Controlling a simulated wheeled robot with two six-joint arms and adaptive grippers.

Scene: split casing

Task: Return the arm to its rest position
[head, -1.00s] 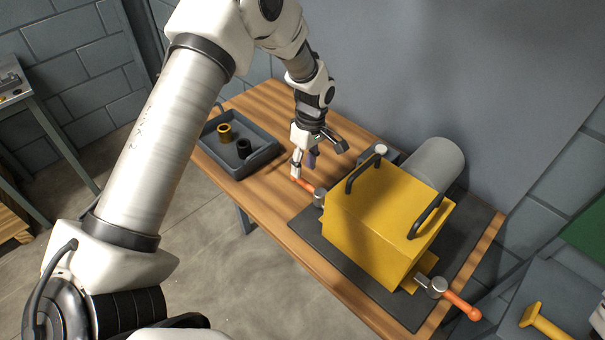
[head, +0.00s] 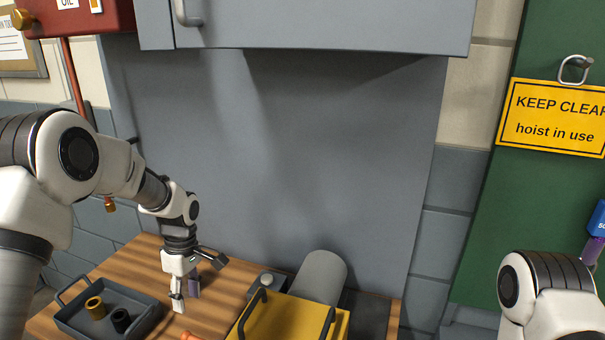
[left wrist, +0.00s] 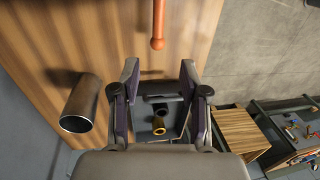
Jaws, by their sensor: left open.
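My left arm comes in from the left in the head view, bent at the elbow and reaching down to the wooden table. My left gripper (head: 186,293) points down over the table between the grey tray and the yellow casing (head: 280,322). Its fingers are apart with nothing between them. In the left wrist view the open fingers (left wrist: 160,78) frame part of the tray below. An orange clamp handle (left wrist: 158,25) lies ahead of the fingers, apart from them. My right gripper is out of view; only a right arm link shows at lower right.
The grey tray (head: 134,300) holds a brass bushing (head: 96,308) and a black bushing (head: 121,320). A metal cylinder (left wrist: 80,102) is on the table beside the left gripper. A grey cabinet (head: 320,25) overhangs the back wall.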

